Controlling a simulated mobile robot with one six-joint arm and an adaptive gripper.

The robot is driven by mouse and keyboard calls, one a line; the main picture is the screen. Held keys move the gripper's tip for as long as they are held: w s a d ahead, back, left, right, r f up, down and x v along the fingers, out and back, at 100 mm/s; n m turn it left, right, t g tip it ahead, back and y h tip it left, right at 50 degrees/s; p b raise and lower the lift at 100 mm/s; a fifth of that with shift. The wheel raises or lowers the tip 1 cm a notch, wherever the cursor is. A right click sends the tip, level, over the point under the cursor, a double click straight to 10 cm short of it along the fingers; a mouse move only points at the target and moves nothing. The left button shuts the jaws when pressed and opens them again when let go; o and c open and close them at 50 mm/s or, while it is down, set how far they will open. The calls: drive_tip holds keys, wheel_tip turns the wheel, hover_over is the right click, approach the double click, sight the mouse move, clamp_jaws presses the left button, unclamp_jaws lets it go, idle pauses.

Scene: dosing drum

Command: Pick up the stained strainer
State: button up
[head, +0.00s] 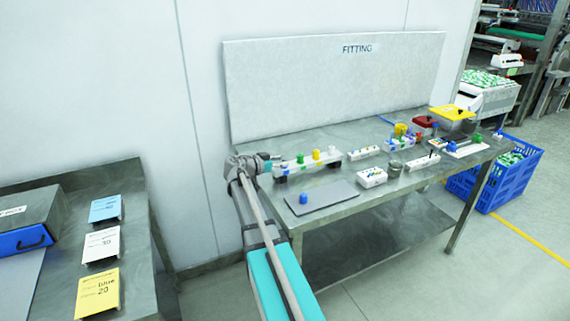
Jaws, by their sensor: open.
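My arm reaches up from the bottom of the head view to the left end of the steel table (385,205). My gripper (277,166) is at that end, small in the picture, beside a long white rack (307,162) with green, yellow and red pieces. It is open, and I see nothing in it. I cannot pick out a stained strainer for sure. A small blue piece (303,198) stands on a grey mat (325,197) at the table's front left. A small round metal cup (395,168) stands near the middle. Any stains are too small to tell.
White blocks (372,177) with small parts stand along the table. A FITTING panel (335,85) rises behind. A blue crate (490,190) stands right. A side table holds cards (100,245).

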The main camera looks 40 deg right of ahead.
idle(0.3)
clamp_jaws()
drive_tip(key=shift+r, duration=0.1)
idle(0.4)
wheel_tip(320, 180, up, 2)
drive_tip(key=p, duration=0.2)
drive_tip(key=shift+r+p, duration=0.25)
drive_tip(key=shift+p, duration=0.1)
drive_tip(key=s+d+r+p, duration=0.2)
drive_tip(key=s+r+p, duration=0.3)
drive_tip(key=s, duration=0.1)
drive_tip(key=s+d+r+p, duration=0.3)
drive_tip(key=s+r+p, duration=0.2)
drive_tip(key=s, duration=0.1)
drive_tip(key=shift+s+d+r, duration=0.15)
drive_tip(key=shift+s+d, duration=0.15)
drive_tip(key=shift+s, duration=0.1)
